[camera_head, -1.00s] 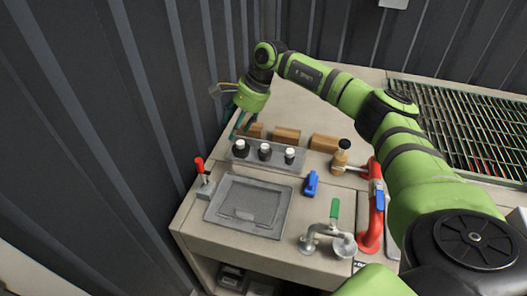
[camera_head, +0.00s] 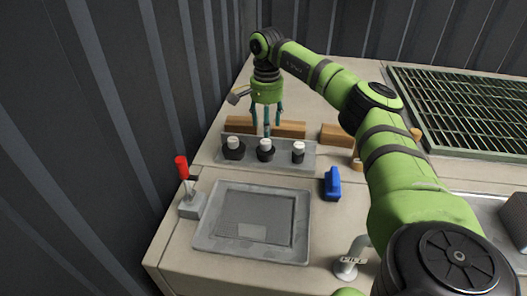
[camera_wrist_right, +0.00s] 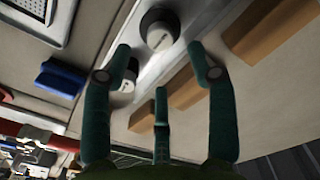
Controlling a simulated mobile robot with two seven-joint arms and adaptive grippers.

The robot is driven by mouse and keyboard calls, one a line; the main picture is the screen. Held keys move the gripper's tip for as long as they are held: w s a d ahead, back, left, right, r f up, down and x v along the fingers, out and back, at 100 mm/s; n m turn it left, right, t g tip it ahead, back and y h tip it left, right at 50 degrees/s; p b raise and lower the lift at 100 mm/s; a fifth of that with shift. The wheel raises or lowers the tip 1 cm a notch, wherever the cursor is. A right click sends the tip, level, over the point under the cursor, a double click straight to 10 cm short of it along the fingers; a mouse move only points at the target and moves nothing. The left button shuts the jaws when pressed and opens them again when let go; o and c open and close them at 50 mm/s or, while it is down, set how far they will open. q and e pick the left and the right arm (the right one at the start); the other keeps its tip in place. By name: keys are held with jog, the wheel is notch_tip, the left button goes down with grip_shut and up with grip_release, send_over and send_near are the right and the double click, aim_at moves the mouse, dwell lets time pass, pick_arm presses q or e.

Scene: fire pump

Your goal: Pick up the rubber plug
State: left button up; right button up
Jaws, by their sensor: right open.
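Several black plugs with white tops stand upright in a row on a grey holder (camera_head: 280,160): left plug (camera_head: 233,148), middle plug (camera_head: 265,150) and right plug (camera_head: 298,152). I cannot tell which is the rubber plug. My right gripper (camera_head: 267,124) points down over the back of the holder, close to the middle plug. Its three fingers are spread and empty. In the right wrist view a plug (camera_wrist_right: 160,30) lies just beyond the open fingers (camera_wrist_right: 160,75). Another plug (camera_wrist_right: 128,78) is partly hidden by a finger. My left gripper is not in view.
Wooden blocks (camera_head: 288,129) stand close behind the holder. A blue part (camera_head: 332,184) lies at its front right. A grey framed panel (camera_head: 203,240) and a red-handled lever (camera_head: 182,168) are in front. A ribbed dark wall rises at left.

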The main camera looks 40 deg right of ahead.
aim_at(266, 142)
jog(key=shift+s+f, duration=0.1)
jog(key=shift+f, duration=0.35)
jog(key=shift+a+f+p, duration=0.1)
jog(key=shift+f+p, duration=0.2)
jog(key=shift+f, duration=0.45)
notch_tip(266, 142, down, 4)
jog(key=shift+r+p, duration=0.1)
jog(key=shift+p, duration=0.25)
jog(key=shift+f, duration=0.45)
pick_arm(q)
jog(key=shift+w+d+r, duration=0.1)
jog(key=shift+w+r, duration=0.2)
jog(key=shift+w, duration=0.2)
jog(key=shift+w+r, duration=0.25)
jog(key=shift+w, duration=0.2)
pick_arm(e)
grip_shut()
